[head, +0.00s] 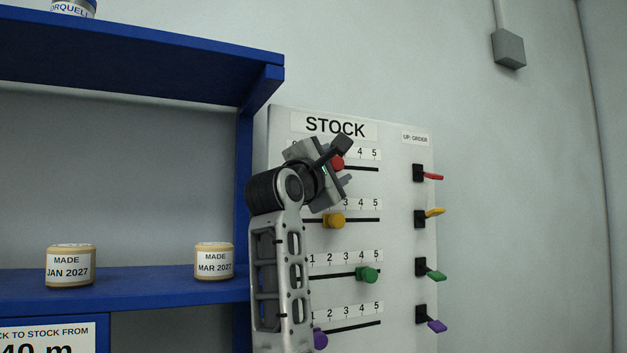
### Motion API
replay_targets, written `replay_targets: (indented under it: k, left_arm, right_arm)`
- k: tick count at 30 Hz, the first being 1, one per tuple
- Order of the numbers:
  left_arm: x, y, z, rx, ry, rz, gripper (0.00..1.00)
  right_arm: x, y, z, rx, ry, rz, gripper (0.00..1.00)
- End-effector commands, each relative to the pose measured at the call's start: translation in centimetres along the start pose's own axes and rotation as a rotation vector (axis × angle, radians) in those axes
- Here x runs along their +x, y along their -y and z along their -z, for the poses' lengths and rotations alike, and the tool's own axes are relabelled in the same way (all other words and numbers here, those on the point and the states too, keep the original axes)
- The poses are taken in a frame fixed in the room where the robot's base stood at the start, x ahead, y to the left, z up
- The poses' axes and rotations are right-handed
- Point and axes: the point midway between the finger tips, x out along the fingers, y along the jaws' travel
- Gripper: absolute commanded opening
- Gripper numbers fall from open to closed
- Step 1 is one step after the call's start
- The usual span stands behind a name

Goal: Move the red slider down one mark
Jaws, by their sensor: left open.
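The red slider (338,162) is a round knob on the top slot of the white STOCK board (395,255). My left gripper (346,164) is in front of the board, with one dark finger above the red knob and one below it. Its jaws are open, and the knob shows between them. I cannot tell whether a finger touches it. The gripper hides the left part of the top scale; the marks 4 and 5 show to the right of the knob. My right gripper is not in view.
Below are the yellow slider (334,221), green slider (368,274) and purple slider (320,339), the last partly behind my arm. Several coloured levers, including a red lever (432,177), stick out at the board's right. A blue shelf (150,287) with tape rolls stands left.

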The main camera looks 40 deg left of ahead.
Motion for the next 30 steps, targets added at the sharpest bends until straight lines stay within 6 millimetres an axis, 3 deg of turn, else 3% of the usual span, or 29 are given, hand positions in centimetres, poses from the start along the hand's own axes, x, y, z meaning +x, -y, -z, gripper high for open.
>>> replay_targets:
  k: [3,15,21,30]
  left_arm:
    - [-2.7,0.4,0.1,0.0,0.002,-0.006,0.47]
    - [-11.9,0.3,0.1,-0.001,0.002,-0.003,0.47]
    - [-14.0,0.2,0.0,0.0,0.001,0.0,0.47]
    - [-14.4,0.1,0.0,0.0,0.0,0.003,0.47]
  right_arm:
    - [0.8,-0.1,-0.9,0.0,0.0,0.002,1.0]
    - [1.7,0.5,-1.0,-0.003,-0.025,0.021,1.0]
    - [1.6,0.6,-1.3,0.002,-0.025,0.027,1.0]
    - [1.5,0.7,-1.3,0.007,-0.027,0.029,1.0]
